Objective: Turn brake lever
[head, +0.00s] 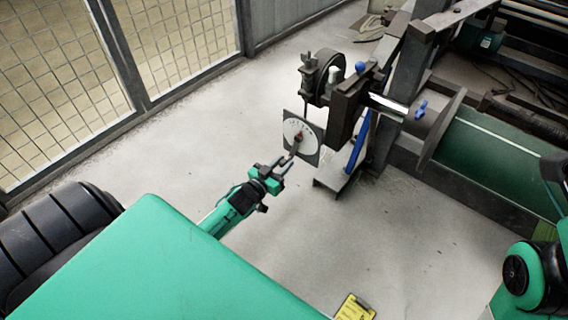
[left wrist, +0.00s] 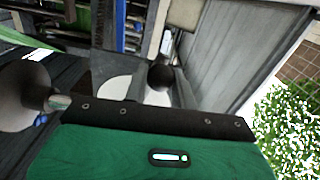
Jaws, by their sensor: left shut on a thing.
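The brake lever (head: 295,149) is a short bar in front of a round white dial (head: 299,130) on a grey square plate, with a small red spot near its pivot. It slants down and left from the dial's middle. My left gripper (head: 288,163) is at the lever's lower end and shut on it; the fingers partly hide that end. In the left wrist view, a dark round knob (left wrist: 160,77) shows beyond the green gripper body, with a pale disc beside it. I cannot tell how far the lever is turned. My right gripper is out of view.
The dial is mounted on a dark machine frame (head: 346,112) with a wheel, blue handles and a large green roller (head: 490,160). A mesh fence (head: 60,80) stands at the left. A yellow clipboard (head: 355,308) lies on the floor. The pale floor around my left arm is clear.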

